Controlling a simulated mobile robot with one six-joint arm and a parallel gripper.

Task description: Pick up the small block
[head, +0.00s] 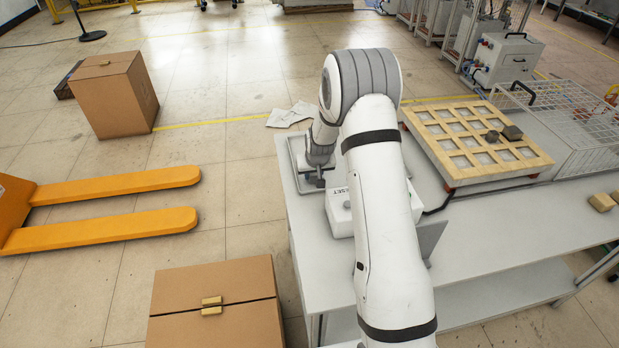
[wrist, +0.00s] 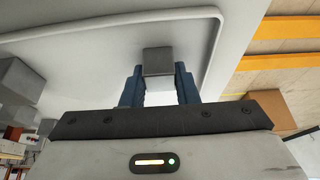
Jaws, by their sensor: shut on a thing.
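A small grey block (wrist: 158,66) is between the two blue fingers of my gripper (wrist: 160,84) in the wrist view, and the gripper is shut on it. Behind the block in that view is a pale tray (wrist: 90,60) with a raised rim. In the head view my gripper (head: 314,180) is over the tray (head: 296,168) at the left end of the grey table; the block is too small or hidden there to make out. I cannot tell whether the block touches the tray.
A white box (head: 340,222) stands on the table (head: 480,240) close to my arm. A wooden grid board (head: 470,112) with dark blocks (head: 512,132) lies to the right, beside a wire basket (head: 580,125). Tan blocks (head: 601,202) sit at the right. The table's front middle is clear.

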